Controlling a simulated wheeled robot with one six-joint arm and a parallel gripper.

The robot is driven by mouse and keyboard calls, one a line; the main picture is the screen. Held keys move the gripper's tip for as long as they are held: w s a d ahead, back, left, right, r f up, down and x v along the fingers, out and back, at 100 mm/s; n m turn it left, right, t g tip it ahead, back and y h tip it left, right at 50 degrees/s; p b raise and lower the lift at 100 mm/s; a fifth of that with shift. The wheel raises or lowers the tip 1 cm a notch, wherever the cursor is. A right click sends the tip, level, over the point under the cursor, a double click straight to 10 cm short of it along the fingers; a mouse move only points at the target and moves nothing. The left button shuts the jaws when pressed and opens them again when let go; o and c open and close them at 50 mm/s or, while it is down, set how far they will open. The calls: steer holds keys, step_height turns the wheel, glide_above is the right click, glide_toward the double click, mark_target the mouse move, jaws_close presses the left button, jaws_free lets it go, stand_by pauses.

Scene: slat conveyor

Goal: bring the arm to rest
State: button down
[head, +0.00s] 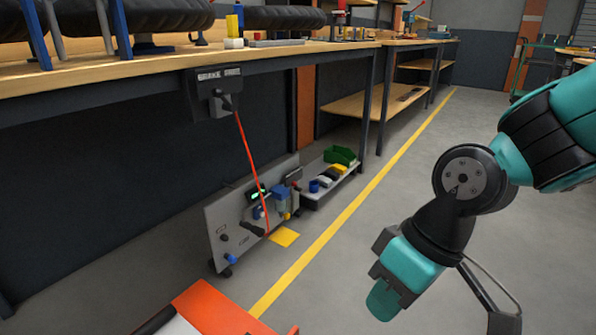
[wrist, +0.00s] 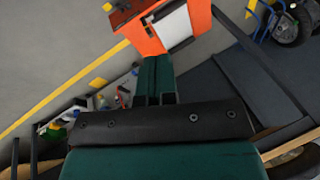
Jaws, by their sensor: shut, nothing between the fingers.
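My arm, teal and black, enters the head view from the right and bends down. My gripper (head: 383,302) hangs over the grey floor with nothing held, apart from the bench and the other things. In the wrist view its teal fingers (wrist: 158,78) are together with nothing between them. An orange unit with a white top lies beyond the fingertips in the wrist view (wrist: 180,25); it also shows at the lower edge of the head view (head: 215,308).
A long wooden workbench (head: 130,68) runs along the left. A red line hangs from a box (head: 212,95) on its edge to a grey panel (head: 225,225) with fittings. A low shelf (head: 325,190) holds small bins. Floor right of the yellow line (head: 375,175) is open.

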steer(key=s+d+r+m+p, duration=0.1)
steer(key=s+d+r+p, duration=0.1)
steer(key=s+d+r, duration=0.35)
step_height(320, 180, up, 39)
steer(key=a+p, duration=0.1)
steer(key=p, duration=3.5)
steer(key=shift+s+a+t+p, duration=0.15)
steer(key=shift+t+p, duration=0.15)
steer(key=shift+t, duration=0.1)
